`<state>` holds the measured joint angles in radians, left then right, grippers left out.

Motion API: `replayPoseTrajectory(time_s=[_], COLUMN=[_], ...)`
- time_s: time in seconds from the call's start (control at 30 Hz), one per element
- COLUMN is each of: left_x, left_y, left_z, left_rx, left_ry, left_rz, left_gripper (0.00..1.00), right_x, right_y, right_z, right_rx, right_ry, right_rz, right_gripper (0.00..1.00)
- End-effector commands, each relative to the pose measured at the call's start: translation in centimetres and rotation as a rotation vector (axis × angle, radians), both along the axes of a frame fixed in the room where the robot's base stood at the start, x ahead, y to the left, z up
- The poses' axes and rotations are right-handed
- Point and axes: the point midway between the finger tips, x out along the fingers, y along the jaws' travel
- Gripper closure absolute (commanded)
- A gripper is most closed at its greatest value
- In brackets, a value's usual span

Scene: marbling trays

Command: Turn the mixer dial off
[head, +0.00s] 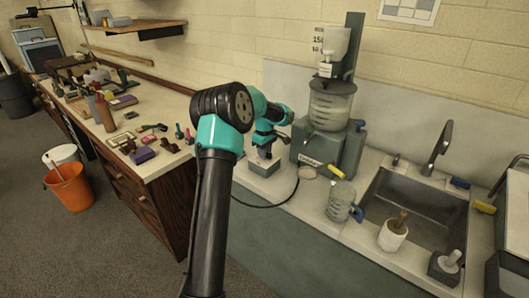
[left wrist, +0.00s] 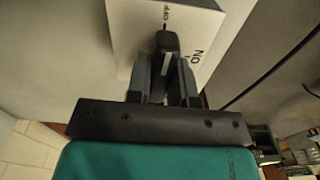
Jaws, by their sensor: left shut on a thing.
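My left gripper (head: 265,150) points down over a small light control box (head: 264,168) on the counter, left of the mixer (head: 331,105). In the left wrist view the gripper (left wrist: 167,75) is shut on a dark dial knob (left wrist: 165,42), with a finger on each side of it. The pale box face (left wrist: 135,30) carries the label OFF at the knob's far end and ON off to its right. The knob lies roughly in line with OFF; its exact pointer setting is hard to tell. In the head view the gripper hides the knob. My right gripper is out of view.
A dark cable (head: 265,206) loops across the counter front. A clear jug (head: 340,200) stands right of the mixer, before the sink (head: 420,205). A wooden bench (head: 145,160) with small tools is at left; an orange bucket (head: 70,187) stands on the floor.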

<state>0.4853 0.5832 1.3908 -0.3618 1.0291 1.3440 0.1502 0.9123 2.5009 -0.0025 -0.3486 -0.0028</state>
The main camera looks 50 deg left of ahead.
Motion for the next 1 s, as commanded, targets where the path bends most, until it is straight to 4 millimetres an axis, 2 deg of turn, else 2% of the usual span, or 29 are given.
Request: replayPoseTrajectory(time_s=[0.57, 0.6, 0.87, 1.0], left_x=[0.01, 0.01, 0.01, 0.01], left_y=[0.02, 0.02, 0.01, 0.0], left_z=[0.05, 0.05, 0.03, 0.01], left_rx=[0.001, 0.001, 0.0, 0.0], left_ry=[-0.001, -0.001, -0.001, 0.0], left_rz=[0.052, 0.052, 0.051, 0.051], left_gripper=[1.0, 0.78, 0.53, 0.53], right_x=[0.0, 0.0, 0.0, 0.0], right_y=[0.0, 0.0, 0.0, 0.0], right_z=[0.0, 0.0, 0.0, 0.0], right_rx=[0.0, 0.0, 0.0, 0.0], right_ry=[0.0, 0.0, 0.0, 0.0], right_rz=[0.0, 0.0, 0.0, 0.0], right_gripper=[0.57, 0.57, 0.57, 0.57])
